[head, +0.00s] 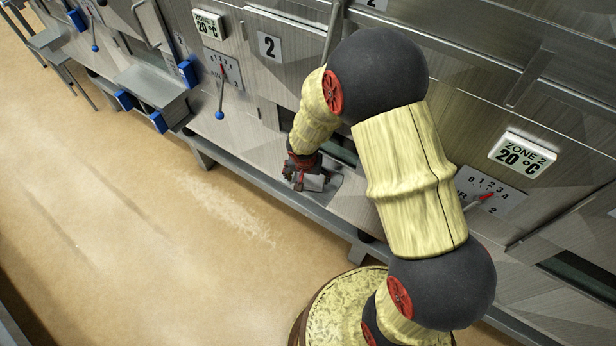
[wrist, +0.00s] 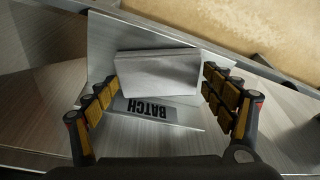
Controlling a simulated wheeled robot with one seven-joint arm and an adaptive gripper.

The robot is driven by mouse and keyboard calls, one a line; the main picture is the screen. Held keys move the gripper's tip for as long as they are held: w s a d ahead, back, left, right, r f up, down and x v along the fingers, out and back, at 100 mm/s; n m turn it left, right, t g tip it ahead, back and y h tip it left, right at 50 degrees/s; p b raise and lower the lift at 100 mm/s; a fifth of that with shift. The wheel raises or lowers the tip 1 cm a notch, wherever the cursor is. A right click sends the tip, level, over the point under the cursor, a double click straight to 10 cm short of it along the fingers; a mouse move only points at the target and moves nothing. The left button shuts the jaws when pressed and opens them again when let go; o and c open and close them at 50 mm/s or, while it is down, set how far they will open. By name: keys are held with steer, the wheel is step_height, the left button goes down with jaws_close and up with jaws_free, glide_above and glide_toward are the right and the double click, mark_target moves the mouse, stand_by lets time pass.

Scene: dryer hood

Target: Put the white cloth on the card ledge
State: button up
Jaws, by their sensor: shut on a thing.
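The white cloth (wrist: 156,72) looks like a pale grey-white folded block in the wrist view, between the two fingers of my gripper (wrist: 160,82). My gripper is shut on it. The card ledge (wrist: 135,128) is a metal plate with a raised back and a "BATCH" label; the cloth is over it, and whether it touches the plate I cannot tell. In the head view my gripper (head: 303,168) points down at the front of the machine, with the cloth (head: 313,183) small and pale just below it, partly hidden by the fingers.
A long metal rail (head: 270,188) runs along the machine's foot, with tan floor (head: 150,230) in front. A dial with a blue-knobbed lever (head: 220,114) is up and left of my gripper. A steel shelf (head: 155,88) stands farther left.

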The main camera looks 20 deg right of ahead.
steer(key=o, duration=1)
steer(key=shift+r, duration=0.4)
steer(key=s+r+n+p, duration=0.1)
steer(key=s+r+p, duration=0.3)
steer(key=r, duration=1.7)
steer(key=s+a+r+n+t+y, duration=0.1)
steer(key=s+r+n+t, duration=0.2)
steer(key=s+r, duration=1.3)
steer(key=s+n+b, duration=0.1)
steer(key=s+n, duration=0.1)
steer(key=s, duration=0.1)
steer(key=shift+a+r+y, duration=0.3)
steer(key=shift+r, duration=0.05)
